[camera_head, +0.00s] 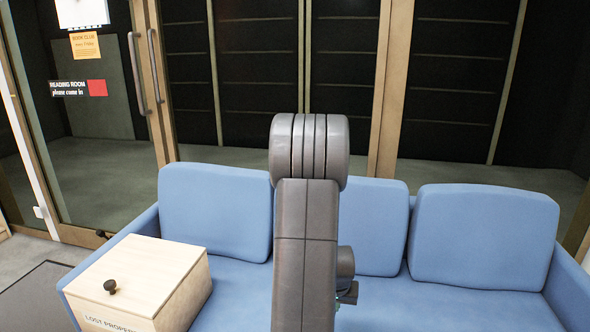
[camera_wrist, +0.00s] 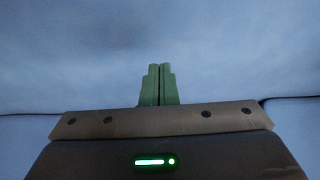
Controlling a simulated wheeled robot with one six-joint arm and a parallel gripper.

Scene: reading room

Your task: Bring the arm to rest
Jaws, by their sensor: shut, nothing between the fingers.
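My gripper (camera_wrist: 159,70) shows in the wrist view with its two green fingers together and nothing between them. It faces a plain blue surface that looks like the sofa. How far the fingers are from that surface I cannot tell. In the head view my grey arm stands upright in the middle, in front of the blue sofa (camera_head: 440,310).
A wooden box (camera_head: 150,268) marked "LOST PROPERTY", with a dark knob on its lid, sits on the sofa's left end. Blue back cushions (camera_head: 484,236) line the sofa. Behind it are glass doors (camera_head: 95,110) with wooden frames and signs. A dark mat (camera_head: 40,298) lies at left.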

